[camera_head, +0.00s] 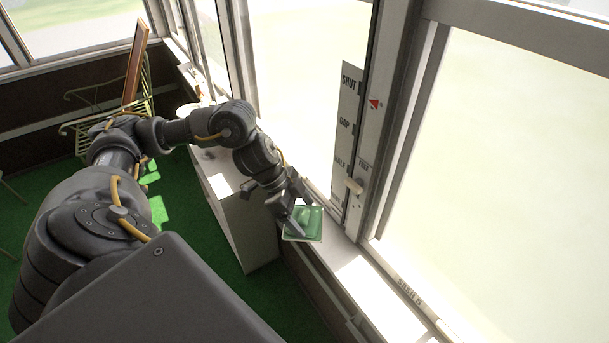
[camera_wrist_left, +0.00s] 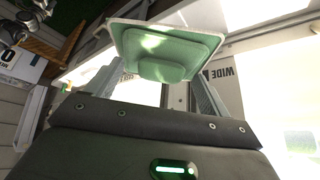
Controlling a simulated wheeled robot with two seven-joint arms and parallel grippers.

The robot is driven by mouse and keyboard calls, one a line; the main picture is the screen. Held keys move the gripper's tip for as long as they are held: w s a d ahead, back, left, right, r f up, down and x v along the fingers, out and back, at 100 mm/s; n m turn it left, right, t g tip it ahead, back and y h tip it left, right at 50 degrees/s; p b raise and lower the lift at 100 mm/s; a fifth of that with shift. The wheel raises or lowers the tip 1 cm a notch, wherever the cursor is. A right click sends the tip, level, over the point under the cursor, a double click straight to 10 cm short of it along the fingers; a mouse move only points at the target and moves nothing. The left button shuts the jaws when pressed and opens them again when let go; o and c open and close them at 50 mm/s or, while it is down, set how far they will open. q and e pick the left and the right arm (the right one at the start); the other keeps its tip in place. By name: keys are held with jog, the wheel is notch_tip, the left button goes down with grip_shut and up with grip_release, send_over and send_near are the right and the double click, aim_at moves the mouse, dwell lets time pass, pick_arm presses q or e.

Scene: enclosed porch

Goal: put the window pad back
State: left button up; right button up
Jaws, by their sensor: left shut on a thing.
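The window pad (camera_head: 311,224) is a green square with a pale rim and a raised middle. My left gripper (camera_head: 294,219) is shut on it and holds it at the inner edge of the window sill (camera_head: 362,283); I cannot tell whether it touches the sill. In the left wrist view the pad (camera_wrist_left: 168,52) sits between the two fingers, tilted. Part of its far side is hidden there. My right gripper is not in view.
An upright scale plate (camera_head: 346,125) marked SHUT, GAP and HALF stands on the window post, with a pale knob (camera_head: 354,187) low on it. A white cabinet (camera_head: 244,225) stands below my left forearm.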

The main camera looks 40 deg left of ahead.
pick_arm(q)
jog(key=w+a+f+b, duration=0.2)
jog(key=w+b, duration=0.1)
jog(key=b, duration=0.1)
jog(key=w+a+f+b, duration=0.2)
jog(key=f+b, duration=0.1)
jog(key=w+a+f+b, duration=0.2)
jog(key=w+f+b, duration=0.1)
jog(key=b, duration=0.1)
jog(key=shift+w+a+f+b, duration=0.2)
jog(key=shift+w+a+b, duration=0.1)
jog(key=shift+w, duration=0.05)
jog(key=shift+w+a+f, duration=0.15)
jog(key=shift+w+a, duration=0.1)
jog(key=shift+w, duration=0.05)
jog(key=shift+a+f+b, duration=0.1)
jog(key=shift+f+b, duration=0.2)
jog(key=shift+b, duration=0.3)
jog(key=shift+w+a+f+b, duration=0.1)
jog(key=shift+w+f+b, duration=0.1)
jog(key=shift+f+b, duration=1.5)
jog(key=shift+b, duration=0.5)
jog(key=shift+r, duration=0.2)
jog(key=shift+f, duration=0.2)
jog(key=o, duration=0.8)
jog(key=shift+r, duration=0.1)
